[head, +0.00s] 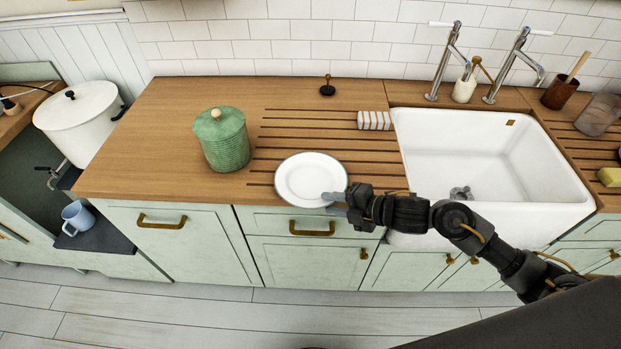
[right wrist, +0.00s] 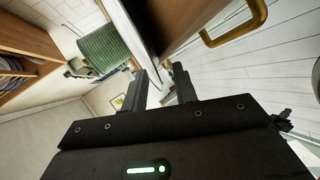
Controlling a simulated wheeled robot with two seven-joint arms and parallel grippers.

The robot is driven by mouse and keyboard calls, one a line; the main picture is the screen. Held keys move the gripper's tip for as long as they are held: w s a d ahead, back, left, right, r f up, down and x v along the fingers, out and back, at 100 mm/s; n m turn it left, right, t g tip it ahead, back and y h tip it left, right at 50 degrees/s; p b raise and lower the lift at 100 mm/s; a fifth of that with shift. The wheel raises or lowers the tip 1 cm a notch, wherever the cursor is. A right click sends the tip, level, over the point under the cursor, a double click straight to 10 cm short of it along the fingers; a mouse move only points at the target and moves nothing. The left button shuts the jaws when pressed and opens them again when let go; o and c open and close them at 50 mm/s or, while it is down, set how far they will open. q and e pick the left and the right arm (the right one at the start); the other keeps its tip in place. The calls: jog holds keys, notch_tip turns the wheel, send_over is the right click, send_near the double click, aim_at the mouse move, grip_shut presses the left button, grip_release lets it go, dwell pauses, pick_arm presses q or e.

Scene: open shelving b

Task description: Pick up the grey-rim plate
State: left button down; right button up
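The white plate with a thin grey rim (head: 308,178) lies flat on the wooden counter, near its front edge. My right gripper (head: 331,202) is at the plate's front right rim, reaching in from the right. In the right wrist view its two fingers (right wrist: 167,80) stand apart with a gap between them. A thin pale edge, probably the plate's, shows by the fingertips there; I cannot tell whether the rim is between the fingers or touched. My left gripper is not in view.
A green ribbed canister (head: 222,140) stands behind and left of the plate; it also shows in the right wrist view (right wrist: 107,47). A white sink (head: 480,160) is to the right. A striped cloth (head: 375,121) lies behind. Drawer handles (head: 312,229) project below the counter's front edge.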

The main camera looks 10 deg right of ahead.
grip_shut()
jog(key=shift+r, duration=0.15)
dwell(0.4)
jog(key=s+d+r+p, duration=0.4)
jog(key=s+d+r, duration=0.3)
jog(key=s+r, duration=0.5)
jog(key=shift+d+r, duration=0.3)
jog(key=shift+r, duration=0.15)
